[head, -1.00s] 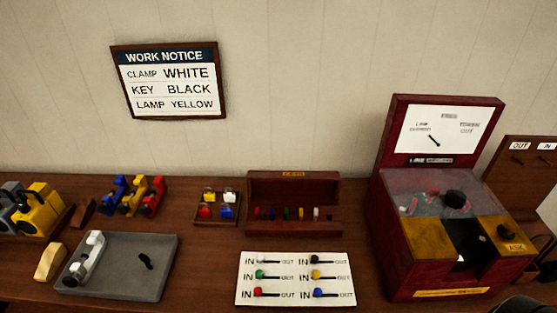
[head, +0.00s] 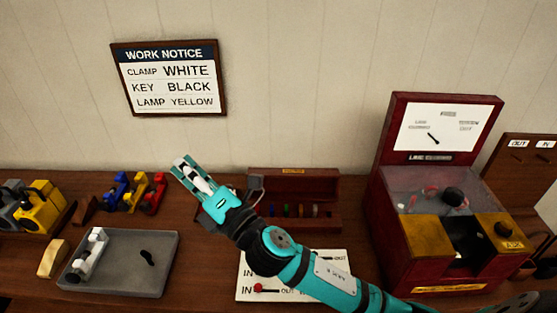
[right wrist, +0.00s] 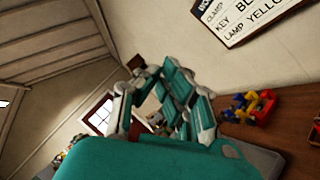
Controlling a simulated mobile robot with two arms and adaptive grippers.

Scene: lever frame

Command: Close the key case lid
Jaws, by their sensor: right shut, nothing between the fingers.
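The key case, a dark red-brown wooden box (head: 325,220), stands at the middle back of the bench. Its lid (head: 315,180) is up at the back, with a small yellow label on its top edge. Several coloured keys (head: 288,210) stand in a row inside. My right gripper (head: 183,167) is shut and empty, left of the case and pointing up and left toward the wall. Its wrist and forearm cover the case's left end and part of the front. The right wrist view shows the fingers (right wrist: 165,85) in the air. My left gripper is in neither view.
A white IN/OUT panel (head: 245,290) lies before the case, partly under my arm. A red cabinet (head: 390,240) stands at right. A grey tray (head: 120,280) and coloured clamps (head: 135,195) are at left. A work notice (head: 170,80) hangs on the wall.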

